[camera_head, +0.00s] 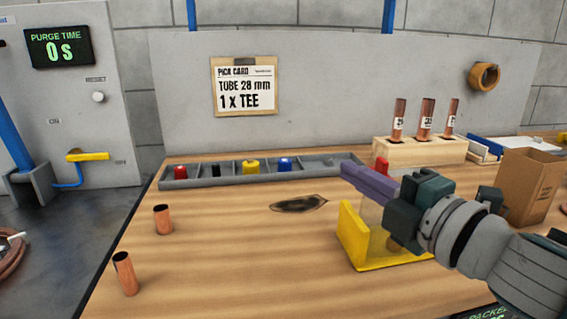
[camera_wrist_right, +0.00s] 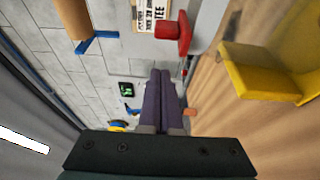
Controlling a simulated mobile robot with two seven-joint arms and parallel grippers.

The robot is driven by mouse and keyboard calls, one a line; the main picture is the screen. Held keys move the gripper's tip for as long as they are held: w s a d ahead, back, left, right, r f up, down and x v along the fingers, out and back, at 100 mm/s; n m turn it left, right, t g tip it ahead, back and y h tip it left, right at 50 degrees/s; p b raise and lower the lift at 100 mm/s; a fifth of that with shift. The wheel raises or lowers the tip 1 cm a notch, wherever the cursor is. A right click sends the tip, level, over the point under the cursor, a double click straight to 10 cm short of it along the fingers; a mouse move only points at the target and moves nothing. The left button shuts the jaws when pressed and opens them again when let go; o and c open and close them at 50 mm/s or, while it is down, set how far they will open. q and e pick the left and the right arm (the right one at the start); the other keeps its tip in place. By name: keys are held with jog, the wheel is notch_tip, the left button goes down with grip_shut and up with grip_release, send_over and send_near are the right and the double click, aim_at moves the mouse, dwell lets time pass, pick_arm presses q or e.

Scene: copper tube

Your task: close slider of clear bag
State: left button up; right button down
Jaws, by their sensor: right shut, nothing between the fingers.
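My right gripper (camera_head: 346,171) comes in from the right with its purple fingers shut together and empty. They also show pressed together in the right wrist view (camera_wrist_right: 160,73). A yellow stand (camera_head: 352,236) is on the table below and beside the fingers; it also shows in the right wrist view (camera_wrist_right: 262,72). A faint see-through sheet (camera_head: 372,214), perhaps the clear bag, shows by the stand, partly hidden by my gripper. A red piece (camera_head: 381,164), perhaps the slider, shows just behind the fingers and in the wrist view (camera_wrist_right: 172,32), apart from the fingertips. My left gripper is not in view.
A grey compartment tray (camera_head: 220,182) with coloured parts lies along the back. A wooden block (camera_head: 420,150) holds copper tubes. A cardboard box (camera_head: 530,187) stands right. Two copper tubes (camera_head: 125,273) stand at left; a dark flat patch (camera_head: 298,204) lies mid-table. The front middle is clear.

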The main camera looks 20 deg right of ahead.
aim_at(383, 173)
jog(key=shift+s+d, duration=0.2)
jog(key=shift+d, duration=0.75)
jog(key=shift+s+d, duration=0.2)
jog(key=shift+d, duration=0.75)
jog(key=shift+d, duration=0.1)
jog(key=d, duration=0.2)
jog(key=s+d+b, duration=0.1)
jog(key=d, duration=0.2)
jog(key=s+d, duration=0.1)
jog(key=d, duration=0.1)
jog(key=shift+d+f, duration=0.15)
jog(key=shift+d, duration=0.65)
jog(key=shift+r, duration=0.2)
